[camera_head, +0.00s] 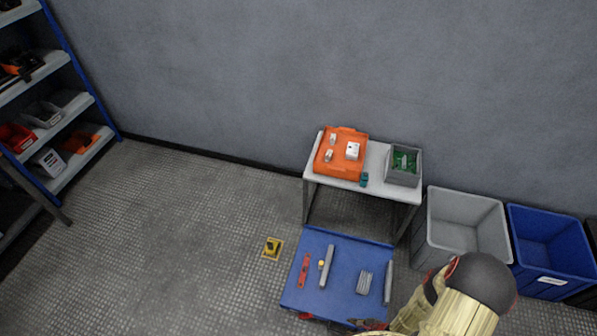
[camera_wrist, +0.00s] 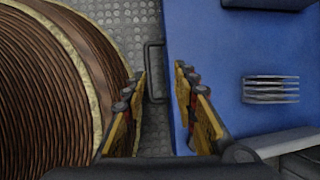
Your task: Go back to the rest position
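My gripper (camera_wrist: 160,74) shows in the wrist view with its two yellow-and-black fingers apart and nothing between them. It is over the edge of the blue cart (camera_wrist: 222,50), with a dark handle and grey floor visible between the fingers. In the head view my arm comes in at the bottom right, and the gripper (camera_head: 367,323) is partly visible by the cart's (camera_head: 345,245) near edge. A grey finned block (camera_wrist: 270,89) lies on the cart to the right of the fingers, apart from them; it also shows in the head view (camera_head: 364,282).
The cart also bears a red tool (camera_head: 304,270) and grey bars (camera_head: 327,266). Behind it, a white table (camera_head: 375,160) holds an orange tray (camera_head: 327,165) and a grey bin (camera_head: 404,179). Grey (camera_head: 435,222) and blue (camera_head: 567,272) crates stand right.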

